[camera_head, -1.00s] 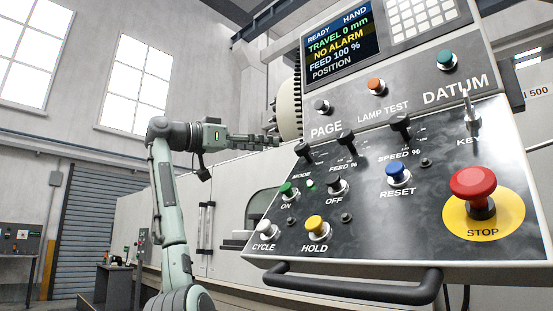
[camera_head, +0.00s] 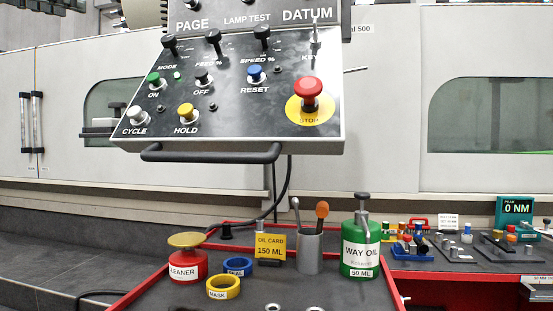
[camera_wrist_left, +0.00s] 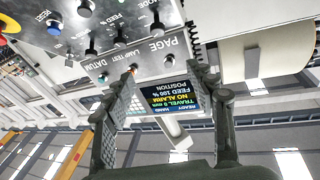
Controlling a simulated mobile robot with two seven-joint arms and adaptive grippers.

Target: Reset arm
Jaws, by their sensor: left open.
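My left gripper (camera_wrist_left: 162,52) shows in the left wrist view with its two fingers spread apart and nothing between them. The control panel (camera_wrist_left: 85,70) appears upside down beyond the fingers, with its lit screen (camera_wrist_left: 172,98) partly seen between them. I cannot tell whether a fingertip touches the panel. In the head view the panel (camera_head: 225,100) hangs at the upper middle, with a blue RESET button (camera_head: 254,73), a red STOP button (camera_head: 310,90) and a yellow HOLD button (camera_head: 186,112). I cannot make out my left gripper there. My right gripper is in neither view.
Below the panel, a red-edged tray (camera_head: 125,295) holds a red cleaner pot (camera_head: 187,266), a green oil can (camera_head: 360,245), a grey cup (camera_head: 310,250) and rings. Small parts and a teal meter (camera_head: 514,211) stand at right. A handle bar (camera_head: 210,155) juts below the panel.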

